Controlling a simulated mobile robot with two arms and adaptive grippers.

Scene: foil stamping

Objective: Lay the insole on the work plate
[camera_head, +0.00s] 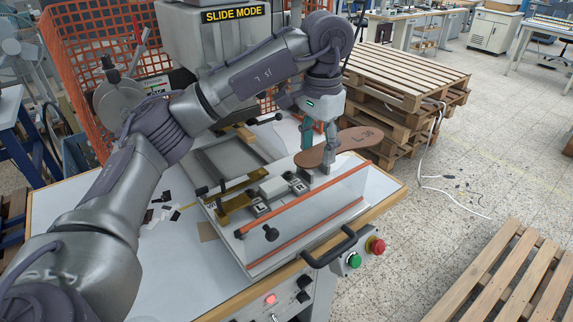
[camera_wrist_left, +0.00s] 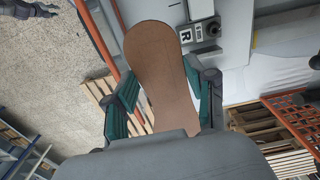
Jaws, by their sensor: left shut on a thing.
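A brown insole (camera_head: 345,146) marked "L 38" is held above the right part of the machine's slide. My left gripper (camera_head: 326,158) is shut on it, with one finger in front of it and the other partly hidden. In the left wrist view the insole (camera_wrist_left: 160,62) stands out beyond the fingers of my left gripper (camera_wrist_left: 163,103). The light work plate (camera_head: 325,207) lies below, with small blocks and clamps on it. One block (camera_wrist_left: 198,33) marked "R" shows beside the insole in the left wrist view. My right gripper is not seen.
An orange rail (camera_head: 300,202) and a black handle (camera_head: 330,248) run along the slide's front. Green (camera_head: 354,260) and red (camera_head: 376,246) buttons sit at the corner. Stacked pallets (camera_head: 405,80) stand behind. Dark scraps (camera_head: 160,208) lie on the table's left.

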